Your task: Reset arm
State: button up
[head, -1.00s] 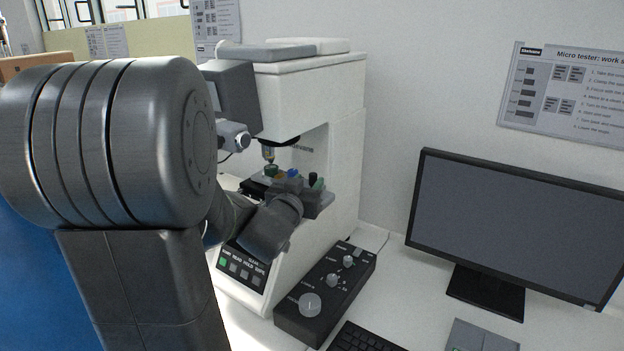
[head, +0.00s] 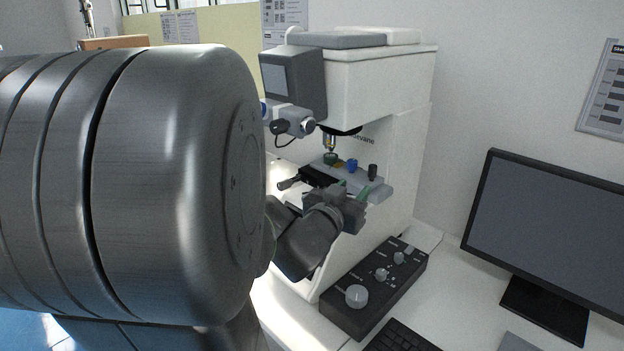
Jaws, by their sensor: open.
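My gripper (head: 354,190) is in the middle of the head view, in front of the stage of a white hardness tester (head: 385,85). Its green-tipped fingers are apart and I see nothing held between them. The fingers point toward a grey holder plate (head: 378,188) carrying a green, a blue and a dark piece. Whether the fingers touch the plate, I cannot tell. My arm's large grey joint fills the left of the view.
A black control box (head: 376,290) with knobs stands right of the tester's base. A monitor (head: 555,230) and a keyboard (head: 402,338) are at the right on the white table. A wall poster (head: 604,95) hangs above. Open table lies between control box and monitor.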

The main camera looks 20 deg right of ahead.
aim_at(374, 165)
jog(key=p+x, duration=0.1)
jog(key=x, duration=1.2)
jog(key=shift+w+d, duration=0.2)
jog(key=shift+d, duration=0.2)
jog(key=shift+a+r, duration=0.1)
